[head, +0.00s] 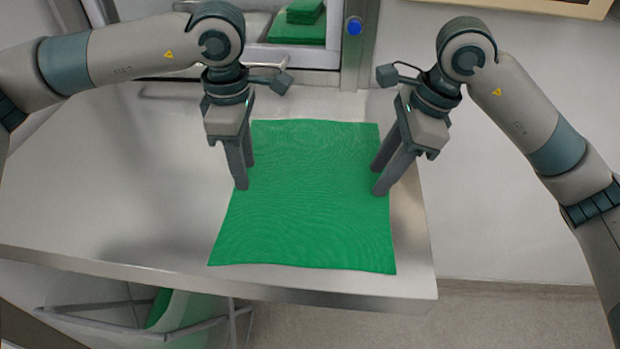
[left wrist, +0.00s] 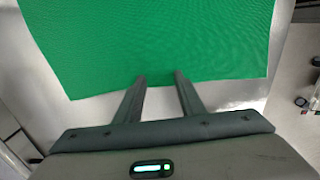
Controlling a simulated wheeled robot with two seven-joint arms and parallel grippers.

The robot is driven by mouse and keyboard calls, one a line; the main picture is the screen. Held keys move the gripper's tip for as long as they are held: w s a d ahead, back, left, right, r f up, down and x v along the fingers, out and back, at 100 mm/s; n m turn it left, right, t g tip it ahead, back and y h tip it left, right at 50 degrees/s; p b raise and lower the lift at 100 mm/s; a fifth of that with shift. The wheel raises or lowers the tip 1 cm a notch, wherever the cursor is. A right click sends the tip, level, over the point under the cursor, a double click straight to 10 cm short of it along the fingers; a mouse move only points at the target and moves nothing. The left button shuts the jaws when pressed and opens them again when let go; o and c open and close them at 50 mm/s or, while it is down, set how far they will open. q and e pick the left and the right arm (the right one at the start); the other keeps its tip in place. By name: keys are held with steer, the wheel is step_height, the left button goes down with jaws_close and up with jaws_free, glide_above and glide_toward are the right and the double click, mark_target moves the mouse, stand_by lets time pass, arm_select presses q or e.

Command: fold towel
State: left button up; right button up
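A green towel (head: 310,205) lies flat and spread out on the metal table, and it also fills the top of the left wrist view (left wrist: 150,40). My left gripper (head: 246,177) points down at the towel's left edge, in its upper half. Its two fingers are apart with nothing seen between them but the towel's edge area (left wrist: 161,77). My right gripper (head: 377,181) points down at the towel's right edge, about opposite, with its fingers also apart. I cannot tell whether the fingertips touch the towel.
The metal table (head: 120,200) is bare to the left of the towel. Its right edge is close to the towel. Folded green towels (head: 298,28) sit in an opening in the wall behind, beside a blue button (head: 354,26). A wire-framed bin (head: 185,315) stands below the table's front.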

arm_select(q)
jaws_close()
arm_select(e)
jaws_close()
steer(key=shift+r, duration=0.1)
